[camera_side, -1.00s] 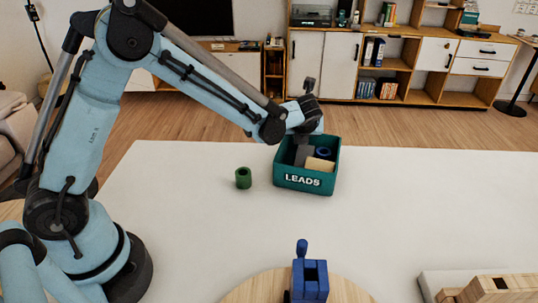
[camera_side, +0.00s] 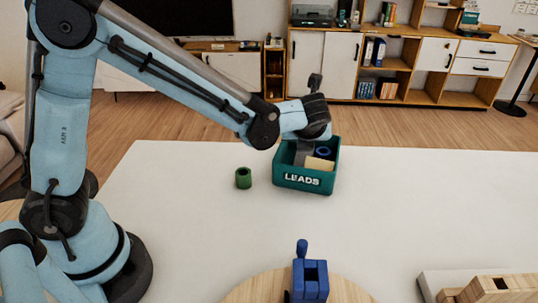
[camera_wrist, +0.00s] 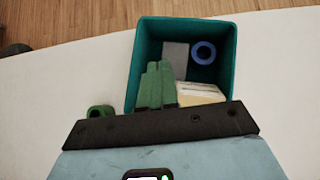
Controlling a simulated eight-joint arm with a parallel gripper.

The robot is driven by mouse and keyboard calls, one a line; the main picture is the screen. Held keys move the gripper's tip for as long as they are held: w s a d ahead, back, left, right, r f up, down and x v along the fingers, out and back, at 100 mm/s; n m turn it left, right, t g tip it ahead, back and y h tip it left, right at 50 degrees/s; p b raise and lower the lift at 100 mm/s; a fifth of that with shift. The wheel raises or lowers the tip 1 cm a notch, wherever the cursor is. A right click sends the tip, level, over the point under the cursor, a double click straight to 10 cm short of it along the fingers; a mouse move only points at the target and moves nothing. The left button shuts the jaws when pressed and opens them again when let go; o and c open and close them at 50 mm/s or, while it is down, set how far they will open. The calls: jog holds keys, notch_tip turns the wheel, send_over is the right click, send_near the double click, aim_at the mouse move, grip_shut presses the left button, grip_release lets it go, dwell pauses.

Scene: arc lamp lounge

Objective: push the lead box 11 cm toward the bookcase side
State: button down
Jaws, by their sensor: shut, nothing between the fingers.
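The lead box is a teal open-topped box (camera_side: 305,181) marked LEADS, upright on the white table. It holds a wooden block (camera_side: 318,164), a blue ring (camera_side: 324,152) and a grey piece (camera_wrist: 176,53). The box also fills the upper middle of the wrist view (camera_wrist: 230,62). My gripper (camera_wrist: 160,68) is shut and empty. Its green fingers lie side by side over the near left part of the box in the wrist view. In the side view my wrist is over the far rim; I cannot tell whether the fingers touch the box.
A green ring (camera_side: 243,178) stands left of the box. The bookcase (camera_side: 395,60) is at the back, across the wooden floor. A blue holder (camera_side: 310,280) on a round wooden board (camera_side: 350,293) is in front. The table right of the box is clear.

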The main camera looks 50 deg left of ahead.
aim_at(279, 151)
jog(key=v, duration=0.4)
jog(key=w+f+n+g+h, duration=0.1)
jog(key=w+n+g+h, duration=0.1)
jog(key=n, duration=0.5)
jog(key=w+f+n+g+h, duration=0.1)
jog(key=w+n+g+h, duration=0.1)
jog(key=w+n, duration=0.3)
jog(key=w+a+f+n+g+h, duration=0.1)
jog(key=w+f+n+g, duration=0.1)
jog(key=n, duration=0.7)
jog(key=shift+w+a+n+g+h, duration=0.15)
jog(key=shift+w+n+g+h, duration=0.2)
jog(key=shift+w+g, duration=0.5)
jog(key=s+a, duration=0.1)
jog(key=s, duration=0.2)
jog(key=s+a, duration=0.2)
jog(key=s, duration=0.2)
jog(key=s+a, duration=0.2)
jog(key=s, duration=0.2)
jog(key=shift+s+f, duration=0.1)
jog(key=shift+f, duration=0.75)
